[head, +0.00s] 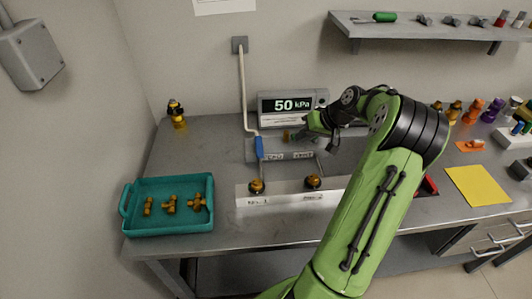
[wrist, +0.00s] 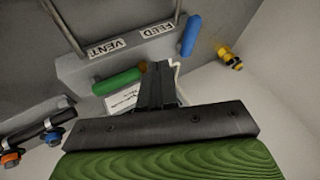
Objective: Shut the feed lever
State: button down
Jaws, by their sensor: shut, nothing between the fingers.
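The blue feed lever (head: 259,147) stands roughly upright at the left end of the grey valve block, beside the FEED label (head: 272,157). In the wrist view the blue lever (wrist: 190,36) is at upper right, beside the FEED label (wrist: 157,30). A green lever (wrist: 118,81) lies crosswise near the VENT label (wrist: 107,47). My gripper (wrist: 160,68) is shut and empty, between the two levers in the picture and apart from the blue one. In the head view my gripper (head: 304,135) is right of the blue lever, its tips partly hard to make out.
A gauge display (head: 292,105) reading 50 kPa stands behind the block. A white rail (head: 283,198) with two brass fittings is in front. A teal tray (head: 168,233) with brass fittings is at left.

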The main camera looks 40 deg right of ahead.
aim_at(259, 149)
jog(key=shift+w+a+r, duration=0.1)
jog(key=b+x, duration=0.2)
jog(key=x, duration=0.7)
jog(key=shift+f, duration=0.25)
jog(key=w+a, duration=0.1)
jog(key=w+a+b, duration=0.1)
jog(key=a, duration=0.1)
jog(key=shift+w+f, duration=0.25)
jog(key=shift+w+a, duration=0.2)
jog(key=shift+r, duration=0.1)
